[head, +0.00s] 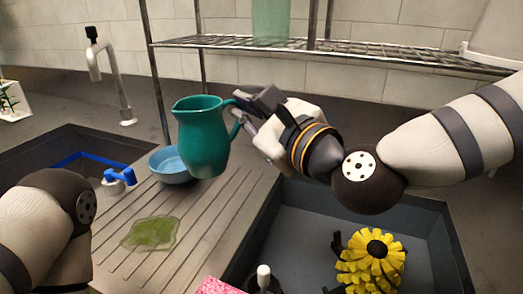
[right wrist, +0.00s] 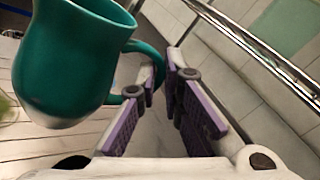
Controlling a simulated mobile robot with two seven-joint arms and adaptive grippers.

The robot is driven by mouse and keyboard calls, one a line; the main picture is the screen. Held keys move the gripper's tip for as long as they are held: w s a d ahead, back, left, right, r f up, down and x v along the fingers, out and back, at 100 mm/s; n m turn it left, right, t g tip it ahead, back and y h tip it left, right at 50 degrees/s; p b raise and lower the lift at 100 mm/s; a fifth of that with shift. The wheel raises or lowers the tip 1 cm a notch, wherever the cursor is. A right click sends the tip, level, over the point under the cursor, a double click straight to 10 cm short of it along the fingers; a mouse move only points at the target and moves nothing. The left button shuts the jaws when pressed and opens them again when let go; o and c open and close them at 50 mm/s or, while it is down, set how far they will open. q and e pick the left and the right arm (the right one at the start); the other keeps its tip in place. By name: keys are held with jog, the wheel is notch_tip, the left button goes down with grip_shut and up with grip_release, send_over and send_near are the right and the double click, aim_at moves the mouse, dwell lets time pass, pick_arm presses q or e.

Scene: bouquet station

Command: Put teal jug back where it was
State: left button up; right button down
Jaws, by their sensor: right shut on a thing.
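The teal jug (head: 202,138) hangs upright or nearly so above the grooved drainboard in the head view. My right gripper (head: 246,108) is shut on its handle, on the right side of the jug. In the right wrist view the jug (right wrist: 70,60) fills the upper left, and its handle runs between the purple-padded fingers of the right gripper (right wrist: 160,78). My left arm shows at the lower left of the head view, but its gripper is out of the picture.
A blue bowl (head: 170,166) and a green puddle (head: 152,233) are on the drainboard (head: 210,225). A wire shelf (head: 340,52) with a green glass vessel (head: 270,20) stands behind. A tap (head: 118,85) rises at the left.

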jog(key=w+d+f, duration=0.1)
jog(key=w+f, duration=0.1)
jog(key=f, duration=0.1)
jog(key=w+d+f+b, duration=0.1)
jog(key=w+f, duration=0.2)
jog(key=f, duration=0.1)
jog(key=w+d+f, duration=0.1)
jog(key=w+f, duration=0.1)
jog(key=f, duration=0.1)
jog(key=shift+w+d+f+b, duration=0.15)
jog(key=shift+d+b, duration=0.1)
jog(key=shift+b, duration=0.15)
pick_arm(q)
jog(key=shift+s+f+g, duration=0.5)
jog(key=shift+s+f, duration=0.7)
jog(key=shift+f, duration=0.05)
pick_arm(e)
jog(key=shift+f, duration=0.15)
jog(key=c, duration=1.7)
grip_release()
